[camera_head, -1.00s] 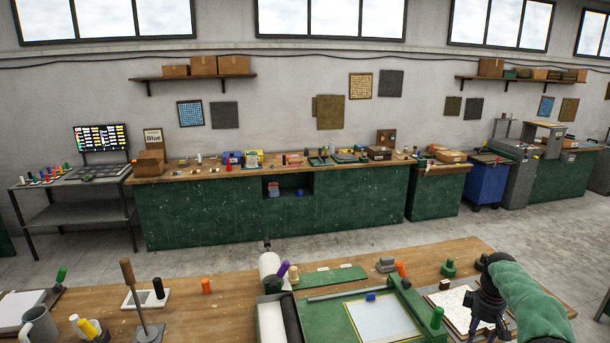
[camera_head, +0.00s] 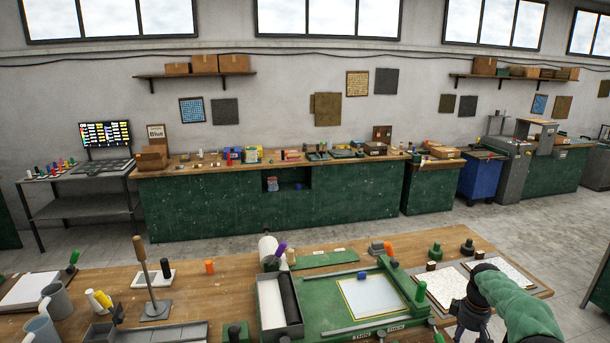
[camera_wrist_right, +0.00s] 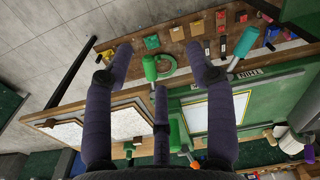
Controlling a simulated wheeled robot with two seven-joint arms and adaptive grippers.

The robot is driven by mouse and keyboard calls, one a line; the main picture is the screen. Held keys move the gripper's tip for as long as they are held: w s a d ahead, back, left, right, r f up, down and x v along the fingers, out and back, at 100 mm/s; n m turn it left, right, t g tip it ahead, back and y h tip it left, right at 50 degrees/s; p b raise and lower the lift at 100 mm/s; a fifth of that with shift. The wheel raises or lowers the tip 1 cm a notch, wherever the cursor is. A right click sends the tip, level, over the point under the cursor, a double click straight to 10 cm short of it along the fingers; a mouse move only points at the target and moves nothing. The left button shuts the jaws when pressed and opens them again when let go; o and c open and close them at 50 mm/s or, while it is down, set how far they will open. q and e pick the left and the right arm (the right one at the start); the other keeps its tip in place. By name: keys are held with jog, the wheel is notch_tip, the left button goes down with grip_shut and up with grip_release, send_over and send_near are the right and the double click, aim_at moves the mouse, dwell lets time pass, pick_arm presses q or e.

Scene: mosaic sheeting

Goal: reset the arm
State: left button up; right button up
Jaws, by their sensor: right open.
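My right arm (camera_head: 513,305) comes in at the lower right of the head view, in a green sleeve. Its gripper (camera_head: 470,322) hangs over the right part of the near bench, beside the white mosaic sheets. In the right wrist view the gripper (camera_wrist_right: 160,65) has its dark fingers spread wide apart, with nothing between them. The gripper is open and empty. My left gripper is not in view.
The near wooden bench (camera_head: 220,290) holds a green press frame (camera_head: 330,305) with a white sheet (camera_head: 382,300), white mosaic sheets (camera_head: 447,287), a spike stand (camera_head: 155,308) and grey mugs (camera_head: 55,300). A green-fronted bench (camera_head: 270,208) stands along the wall.

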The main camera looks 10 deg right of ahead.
jog(key=s+a+f+m+y+b, duration=0.1)
jog(key=s+a+f+b, duration=0.15)
jog(key=a+f, duration=1.05)
jog(key=s+a+f+m+y+b, duration=0.1)
jog(key=a+f+b, duration=0.3)
jog(key=a+f, duration=0.95)
jog(key=s+a+f+m+b, duration=0.1)
jog(key=s+a+f+b, duration=0.1)
jog(key=s+a+f, duration=0.2)
jog(key=s+a+f+m+y+b, duration=0.1)
jog(key=s+a+f, duration=0.3)
jog(key=s+a, duration=0.4)
jog(key=s+a+f+m+b, duration=0.2)
jog(key=s+a, duration=0.4)
jog(key=s, duration=0.6)
notch_tip(320, 180, down, 2)
jog(key=shift+s+f+y+b, duration=0.1)
jog(key=shift+s+y+b, duration=0.2)
jog(key=shift+b, duration=0.35)
jog(key=shift+w, duration=0.1)
